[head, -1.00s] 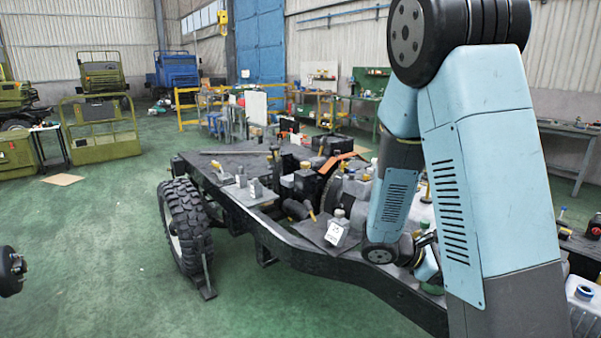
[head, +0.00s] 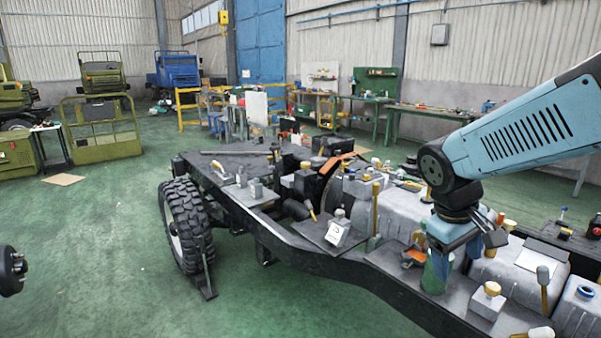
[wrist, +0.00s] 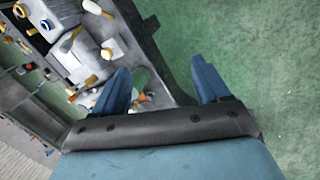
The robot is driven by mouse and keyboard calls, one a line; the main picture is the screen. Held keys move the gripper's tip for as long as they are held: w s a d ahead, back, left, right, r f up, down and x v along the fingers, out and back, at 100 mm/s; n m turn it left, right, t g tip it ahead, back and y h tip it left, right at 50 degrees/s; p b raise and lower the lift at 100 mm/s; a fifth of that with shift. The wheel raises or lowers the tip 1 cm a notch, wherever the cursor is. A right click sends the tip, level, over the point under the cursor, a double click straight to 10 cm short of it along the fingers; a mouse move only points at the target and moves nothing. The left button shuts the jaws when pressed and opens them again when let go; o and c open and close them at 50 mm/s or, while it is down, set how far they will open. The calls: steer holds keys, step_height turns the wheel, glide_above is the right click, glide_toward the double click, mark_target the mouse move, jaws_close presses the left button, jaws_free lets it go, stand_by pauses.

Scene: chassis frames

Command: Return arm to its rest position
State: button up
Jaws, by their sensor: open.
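My arm comes into the head view from the right edge and reaches left over the chassis. My gripper (head: 456,236) is at its end, pointing down in front of the chassis parts. In the wrist view my gripper (wrist: 165,85) shows two blue fingers spread apart with nothing held between them. The chassis (wrist: 150,55) edge and green floor lie beyond the fingers.
A workbench (head: 430,112) runs along the back wall. The green floor (head: 100,240) at left is clear.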

steer(key=s+a+r+m+t+y, duration=0.3)
steer(key=s+a+r+m+t, duration=0.1)
steer(key=r, duration=0.4)
steer(key=shift+s+a+r, duration=0.25)
steer(key=shift+a+r, duration=0.05)
steer(key=shift+a, duration=0.6)
